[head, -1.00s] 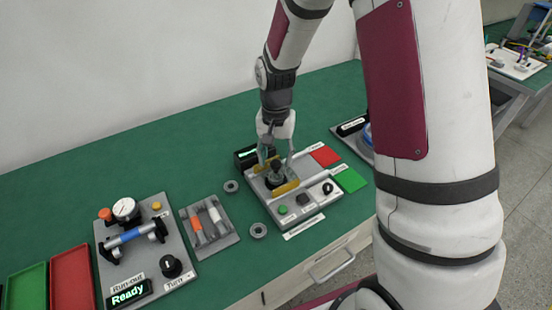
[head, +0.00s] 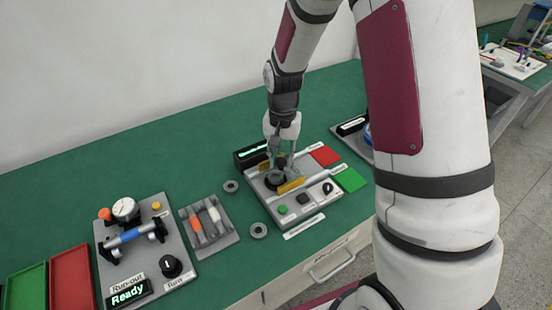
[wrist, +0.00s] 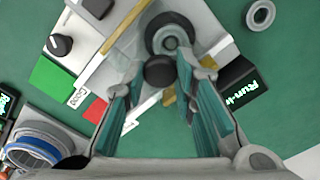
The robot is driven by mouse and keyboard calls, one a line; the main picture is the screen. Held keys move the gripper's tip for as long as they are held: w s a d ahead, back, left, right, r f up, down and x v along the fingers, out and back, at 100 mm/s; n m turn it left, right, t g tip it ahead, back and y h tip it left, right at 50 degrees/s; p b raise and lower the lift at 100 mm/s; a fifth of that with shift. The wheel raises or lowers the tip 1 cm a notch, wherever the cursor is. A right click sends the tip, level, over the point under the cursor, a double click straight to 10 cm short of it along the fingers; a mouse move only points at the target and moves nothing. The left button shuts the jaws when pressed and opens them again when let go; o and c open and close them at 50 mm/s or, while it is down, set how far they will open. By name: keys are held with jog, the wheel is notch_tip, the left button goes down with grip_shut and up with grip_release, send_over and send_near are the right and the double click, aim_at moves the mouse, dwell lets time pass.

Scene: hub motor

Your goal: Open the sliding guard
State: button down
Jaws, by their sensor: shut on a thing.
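The run-in fixture (head: 313,205) is a grey box on the bench, with a dark ring-shaped hub motor (head: 273,180) on its top. The hub motor also shows beyond my fingers in the wrist view (wrist: 170,35). Yellow bars that look like the sliding guard (head: 291,185) lie beside the motor. My gripper (head: 281,168) points down over the fixture. In the wrist view a round black knob (wrist: 159,73) sits between my fingertips, and my gripper is shut on it. My fingers hide part of the guard, so its full outline cannot be told.
A lit display (head: 250,156) stands behind the fixture. Red (head: 325,157) and green (head: 350,180) pads lie to its right. Loose rings (head: 259,230), a grey parts tray (head: 210,226) and the run-out gauge station (head: 133,240) are to the left. The back left bench is clear.

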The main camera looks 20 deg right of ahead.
jog(key=d, duration=0.3)
jog(key=w+d, duration=0.1)
jog(key=d, duration=0.2)
jog(key=shift+w+d+b, duration=0.2)
jog(key=shift+d+b, duration=0.1)
jog(key=c, duration=1.3)
grip_release()
notch_tip(320, 180, up, 12)
